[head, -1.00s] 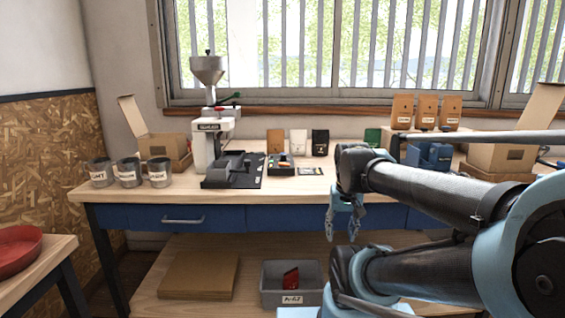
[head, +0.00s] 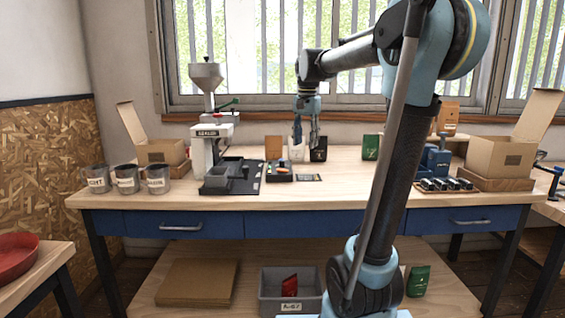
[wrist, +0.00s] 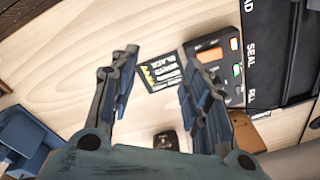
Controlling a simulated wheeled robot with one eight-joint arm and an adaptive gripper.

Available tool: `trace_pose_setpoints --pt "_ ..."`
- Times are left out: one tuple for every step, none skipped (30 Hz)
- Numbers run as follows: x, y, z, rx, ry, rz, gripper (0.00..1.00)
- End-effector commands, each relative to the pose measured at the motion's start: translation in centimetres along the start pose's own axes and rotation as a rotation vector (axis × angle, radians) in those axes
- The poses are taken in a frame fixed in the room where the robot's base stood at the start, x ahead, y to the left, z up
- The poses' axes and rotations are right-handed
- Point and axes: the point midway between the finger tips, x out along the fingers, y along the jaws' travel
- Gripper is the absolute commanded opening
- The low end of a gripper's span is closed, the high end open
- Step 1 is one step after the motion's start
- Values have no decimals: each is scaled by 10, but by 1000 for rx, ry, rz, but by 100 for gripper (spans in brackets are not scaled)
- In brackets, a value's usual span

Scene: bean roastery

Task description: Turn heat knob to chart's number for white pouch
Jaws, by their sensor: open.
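My gripper (head: 305,145) is open and empty, raised above the back of the bench in front of the pouches. The white pouch (head: 297,153) stands partly hidden behind its fingers, between a brown pouch (head: 273,148) and a black pouch (head: 320,152). The dark control box (head: 279,175) has an orange knob-like part on top, left of the chart card (head: 309,178). In the wrist view the chart (wrist: 160,75) lies between the open fingers (wrist: 158,60); its small rows are tilted and I cannot read the numbers. The orange part (wrist: 209,55) is just beyond the right finger, not touched.
A sealer (head: 232,180) on a black mat stands left of the control box. A grinder (head: 207,130) and several labelled metal cups (head: 124,180) are further left. A green pouch (head: 370,148) and open cardboard box (head: 500,157) are to the right. Bench front centre is clear.

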Motion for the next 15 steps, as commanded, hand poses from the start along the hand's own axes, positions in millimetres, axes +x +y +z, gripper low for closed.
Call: trace_pose_setpoints --pt "-7 -16 -9 23 -4 3 43" --pt "-11 -24 -13 40 -7 6 43" --pt "-16 -34 -19 62 -10 9 43" --pt "-19 -42 -23 79 -13 12 43" --pt "-22 -50 -27 96 -15 15 43" --pt "-26 -61 -32 118 -18 18 43" --pt "-29 -69 -36 134 -21 21 43" --pt "-31 -78 -40 151 -23 24 43" --pt "-34 -88 -45 173 -25 27 43" --pt "-36 -96 -48 190 -27 30 43" --pt "-38 -103 -51 204 -28 32 43" --pt "-40 -112 -55 223 -31 36 43" --pt "-41 -118 -57 237 -32 39 43" --pt "-42 -124 -59 248 -34 41 43" --pt "-44 -130 -62 264 -35 44 43"
